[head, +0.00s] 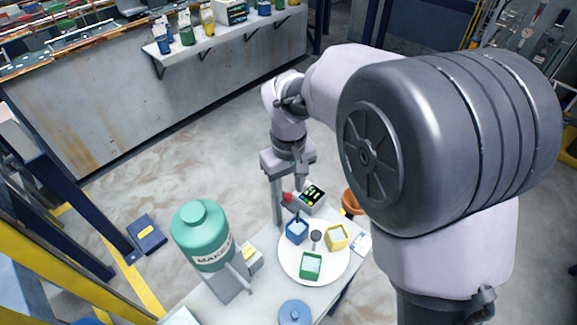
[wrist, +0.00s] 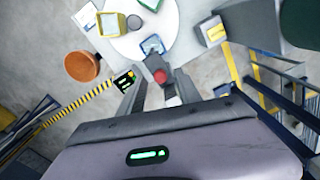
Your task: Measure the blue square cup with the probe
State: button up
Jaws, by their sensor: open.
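The blue square cup (head: 297,236) stands on a white round tray (head: 290,263); it also shows in the wrist view (wrist: 152,46). A thin dark stick (head: 297,216) rises at its rim. A red knob (head: 287,197) shows above and left of it, and in the wrist view the knob (wrist: 160,76) appears between my fingers. It may be the probe's handle; I cannot tell whether the stick joins it. My gripper (head: 289,192) is open above the blue cup's far side, its fingers apart around the knob in the wrist view (wrist: 157,88). A dark meter (head: 313,195) with a lit display stands beside it.
A yellow square cup (head: 336,238) and a green square cup (head: 311,266) share the tray, with a small grey round item (head: 316,236) between. A teal tank (head: 202,238) stands left, a blue lidded pot (head: 295,313) in front, an orange pot (wrist: 82,66) beyond the table edge.

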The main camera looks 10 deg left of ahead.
notch_tip(320, 180, up, 16)
jog(key=p, duration=0.4)
jog(key=shift+f+p, duration=0.2)
jog(key=shift+p, duration=0.1)
